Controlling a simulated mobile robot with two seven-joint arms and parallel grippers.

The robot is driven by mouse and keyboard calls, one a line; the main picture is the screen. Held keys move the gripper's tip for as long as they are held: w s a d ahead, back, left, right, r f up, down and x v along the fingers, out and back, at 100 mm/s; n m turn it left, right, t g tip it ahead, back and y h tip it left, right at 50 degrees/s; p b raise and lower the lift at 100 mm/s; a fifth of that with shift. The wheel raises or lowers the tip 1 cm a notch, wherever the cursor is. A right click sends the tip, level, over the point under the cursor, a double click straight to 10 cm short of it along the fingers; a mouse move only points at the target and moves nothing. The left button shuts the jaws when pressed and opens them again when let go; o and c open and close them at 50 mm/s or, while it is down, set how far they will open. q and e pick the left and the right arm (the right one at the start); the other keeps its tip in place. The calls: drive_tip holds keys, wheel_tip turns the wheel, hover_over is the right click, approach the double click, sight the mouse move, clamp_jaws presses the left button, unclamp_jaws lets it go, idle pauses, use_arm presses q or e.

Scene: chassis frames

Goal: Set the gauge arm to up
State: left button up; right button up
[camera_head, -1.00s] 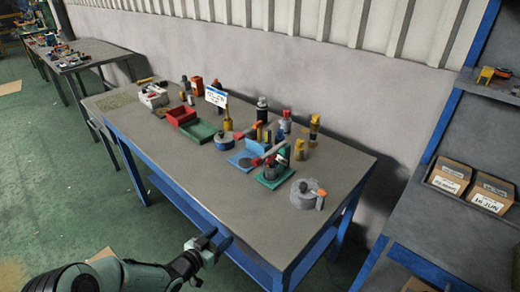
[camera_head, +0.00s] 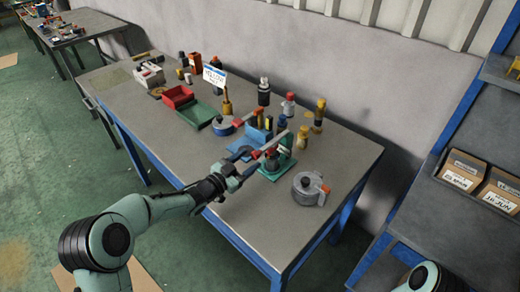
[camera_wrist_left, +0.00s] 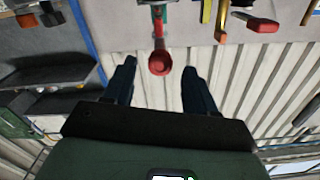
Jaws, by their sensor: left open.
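A green-based device (camera_head: 278,171) stands near the front edge of the table, with a grey arm (camera_head: 273,144) that slants from its upright down to a red tip; it looks like the gauge. My left gripper (camera_head: 242,171) is open, just left of the device and close to the red tip. In the left wrist view a round red knob (camera_wrist_left: 160,63) on a grey rod shows in the gap between the two spread fingers, apart from both. Whether it lies between them in depth I cannot tell. My right gripper is not in view.
A grey round pot-like part (camera_head: 309,188) with an orange lever stands just right. The table's front left is clear.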

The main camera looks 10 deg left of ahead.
sight(260, 151)
use_arm(q)
drive_tip(key=p+x, duration=0.1)
drive_tip(key=x, duration=0.5)
drive_tip(key=shift+w+d, duration=0.1)
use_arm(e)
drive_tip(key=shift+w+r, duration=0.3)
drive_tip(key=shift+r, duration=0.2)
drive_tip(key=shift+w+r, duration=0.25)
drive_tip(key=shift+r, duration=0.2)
use_arm(q)
clamp_jaws()
